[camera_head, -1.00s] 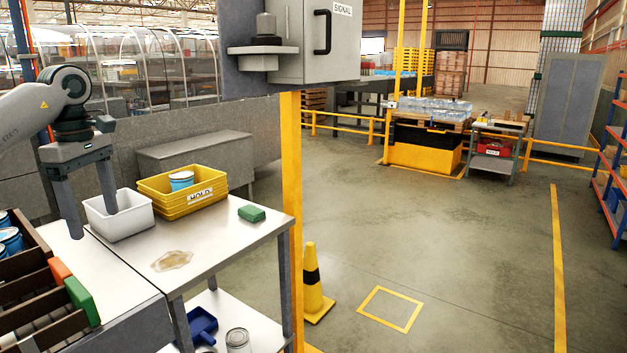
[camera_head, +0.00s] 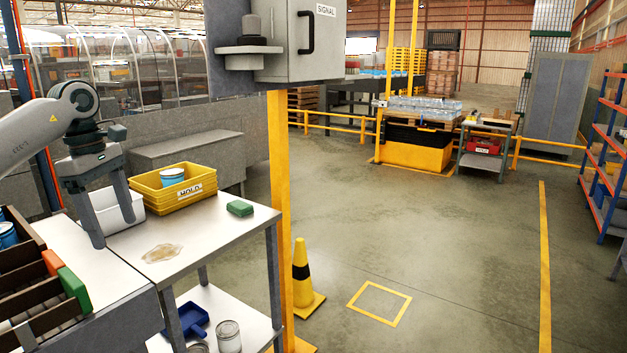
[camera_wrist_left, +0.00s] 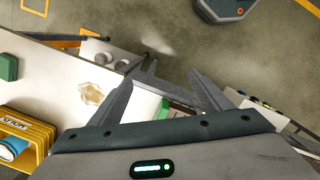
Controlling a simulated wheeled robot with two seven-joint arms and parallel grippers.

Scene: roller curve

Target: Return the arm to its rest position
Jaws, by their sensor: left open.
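My left gripper (camera_head: 113,222) is open and empty, in the air in front of the white bin (camera_head: 116,212) on the side table (camera_head: 215,222) in the head view. Its fingers point down and hide part of the bin. In the left wrist view the two fingers (camera_wrist_left: 165,92) stand wide apart with nothing between them, above the table edge and floor. My right gripper is in neither view.
A yellow HOLD tray (camera_head: 185,198) with a blue can (camera_head: 172,177), a green sponge (camera_head: 240,208) and a brown spill (camera_head: 162,253) are on the table. A yellow post (camera_head: 279,190) and cone (camera_head: 302,275) stand beside it. Open floor lies right.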

